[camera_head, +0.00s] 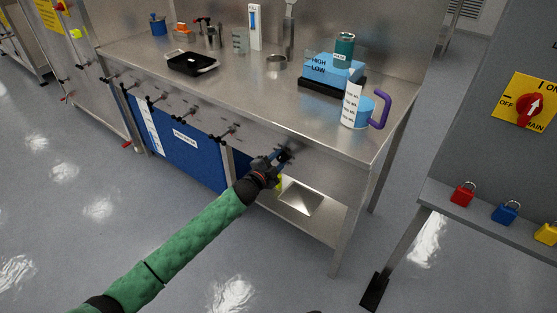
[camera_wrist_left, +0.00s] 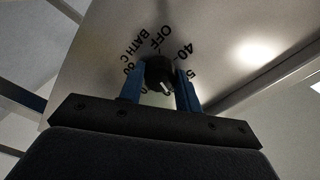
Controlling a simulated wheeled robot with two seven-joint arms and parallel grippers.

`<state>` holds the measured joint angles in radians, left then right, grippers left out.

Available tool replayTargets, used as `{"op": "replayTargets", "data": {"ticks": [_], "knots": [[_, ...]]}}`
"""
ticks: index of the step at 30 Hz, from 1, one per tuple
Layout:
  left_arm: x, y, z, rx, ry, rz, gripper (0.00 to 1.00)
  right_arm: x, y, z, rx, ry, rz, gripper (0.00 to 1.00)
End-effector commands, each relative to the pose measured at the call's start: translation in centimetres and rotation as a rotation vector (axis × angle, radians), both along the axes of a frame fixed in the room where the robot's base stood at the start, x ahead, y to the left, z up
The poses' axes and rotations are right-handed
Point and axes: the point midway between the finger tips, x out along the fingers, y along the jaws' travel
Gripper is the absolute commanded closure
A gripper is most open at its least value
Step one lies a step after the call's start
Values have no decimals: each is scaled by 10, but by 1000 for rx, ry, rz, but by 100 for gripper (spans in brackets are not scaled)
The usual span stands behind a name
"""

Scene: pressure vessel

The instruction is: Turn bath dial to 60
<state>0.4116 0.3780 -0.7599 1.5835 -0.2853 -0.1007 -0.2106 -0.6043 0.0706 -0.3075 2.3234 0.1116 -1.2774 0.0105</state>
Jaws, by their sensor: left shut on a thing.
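The bath dial (camera_wrist_left: 159,72) is a black knob with a white pointer mark on a grey metal panel in the left wrist view. Lettering around it reads OFF, BATH C and 40, with other numbers partly covered by the fingers. The white mark points towards the bottom of that picture, slightly right; the number there is partly hidden. My left gripper (camera_wrist_left: 160,88) has its blue fingers on both sides of the knob, shut on it. In the head view my left gripper (camera_head: 284,155) is at the bench's front face; the dial cannot be made out there. My right gripper is out of view.
The steel bench (camera_head: 240,90) carries a black tray (camera_head: 192,63), a blue HIGH/LOW box (camera_head: 333,68) and a purple-handled jug (camera_head: 366,110). Several valve handles line its front, left of my gripper. A grey panel with a red switch (camera_head: 530,107) and padlocks stands at right.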

Motion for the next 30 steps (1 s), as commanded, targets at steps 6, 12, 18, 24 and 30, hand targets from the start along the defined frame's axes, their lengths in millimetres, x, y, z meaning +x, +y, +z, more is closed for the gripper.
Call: {"op": "replayTargets", "data": {"ticks": [6,12,18,24,30], "knots": [[0,1,-2,102,-71,1,89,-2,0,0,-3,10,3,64],[-1,0,-2,153,-109,0,89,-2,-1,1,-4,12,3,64],[-1,0,-2,174,-123,0,89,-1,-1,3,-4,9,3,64],[-1,0,-2,175,-125,0,89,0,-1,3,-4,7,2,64],[-1,0,-2,175,-125,0,59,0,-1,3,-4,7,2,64]]}}
